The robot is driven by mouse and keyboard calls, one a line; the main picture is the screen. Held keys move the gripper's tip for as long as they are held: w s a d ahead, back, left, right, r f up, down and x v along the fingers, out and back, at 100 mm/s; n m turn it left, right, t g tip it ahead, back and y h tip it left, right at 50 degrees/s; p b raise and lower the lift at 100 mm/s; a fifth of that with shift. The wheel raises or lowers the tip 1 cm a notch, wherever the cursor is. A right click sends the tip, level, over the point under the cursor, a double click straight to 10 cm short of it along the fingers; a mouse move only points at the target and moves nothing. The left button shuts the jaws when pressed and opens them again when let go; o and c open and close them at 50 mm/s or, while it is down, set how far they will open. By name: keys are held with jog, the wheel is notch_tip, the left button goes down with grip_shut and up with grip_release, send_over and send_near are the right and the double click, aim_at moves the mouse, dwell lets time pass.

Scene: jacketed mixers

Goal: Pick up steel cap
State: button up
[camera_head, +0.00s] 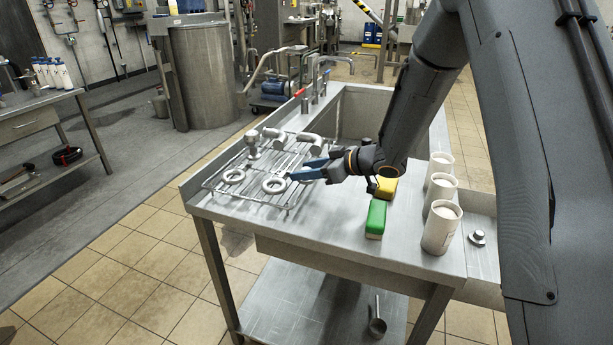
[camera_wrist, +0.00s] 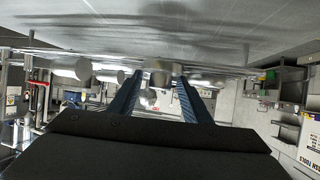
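A small round steel piece with a raised centre, which looks like the steel cap (camera_head: 477,237), lies on the steel table right of the white cups in the head view. My gripper (camera_head: 306,168) is over the right edge of the wire rack (camera_head: 212,186), its blue fingers apart and pointing left, well away from that piece. In the wrist view the fingers (camera_wrist: 158,82) are also spread. A shiny steel part (camera_wrist: 160,70) shows beyond and between the fingertips; I cannot tell which part it is. Nothing is visibly held.
The rack carries two steel rings (camera_head: 274,185), pipe elbows (camera_head: 310,142) and an upright fitting (camera_head: 252,144). A green sponge block (camera_head: 376,218), a yellow one (camera_head: 386,187) and white cups (camera_head: 440,228) stand right of my gripper. A sink (camera_head: 357,112) lies behind. The table's front left is clear.

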grip_shut()
jog(key=shift+s, duration=0.1)
